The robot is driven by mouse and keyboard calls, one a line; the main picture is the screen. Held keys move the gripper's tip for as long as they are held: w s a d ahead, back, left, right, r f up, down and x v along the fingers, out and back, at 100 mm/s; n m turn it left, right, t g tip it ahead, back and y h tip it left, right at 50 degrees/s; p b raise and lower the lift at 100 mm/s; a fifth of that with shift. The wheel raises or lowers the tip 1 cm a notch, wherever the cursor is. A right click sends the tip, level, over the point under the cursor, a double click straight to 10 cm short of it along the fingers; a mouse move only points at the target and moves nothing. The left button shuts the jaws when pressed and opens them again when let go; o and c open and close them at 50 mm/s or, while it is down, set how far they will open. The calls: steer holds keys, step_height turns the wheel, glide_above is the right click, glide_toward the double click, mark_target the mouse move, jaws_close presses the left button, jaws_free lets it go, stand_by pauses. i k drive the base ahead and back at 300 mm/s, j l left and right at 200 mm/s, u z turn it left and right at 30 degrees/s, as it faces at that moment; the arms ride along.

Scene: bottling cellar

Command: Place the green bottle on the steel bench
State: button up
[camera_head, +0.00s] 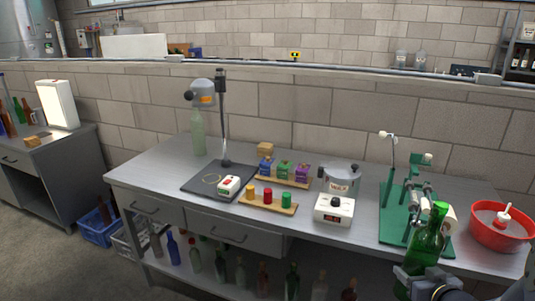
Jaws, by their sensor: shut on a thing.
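The green bottle (428,240) is at the lower right, nearly upright with a slight tilt and its neck up. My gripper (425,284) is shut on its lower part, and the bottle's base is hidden. The steel bench (148,176) runs across the middle, with drawers in front and a lower shelf. The bottle overlaps the bench's right front part in the picture; I cannot tell whether it is over the top or in front of it.
The bench's left end and front middle strip are bare.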

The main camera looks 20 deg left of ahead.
mark_target(148, 169)
steer(key=i+j, duration=0.1)
steer(key=j, duration=0.35)
steer(key=i+j+u, duration=0.1)
steer(key=j, duration=0.35)
steer(key=i+j, duration=0.1)
steer(key=j, duration=0.3)
steer(key=i+j+u, duration=0.1)
steer(key=j, duration=0.35)
steer(key=i+j, duration=0.2)
steer(key=j, duration=0.2)
steer(key=i+j+u, duration=0.1)
steer(key=j, duration=0.35)
steer(key=i+j, duration=0.15)
steer(key=j, duration=0.25)
steer(key=i+j+u, duration=0.1)
steer(key=j, duration=0.3)
steer(key=i+j, duration=0.7)
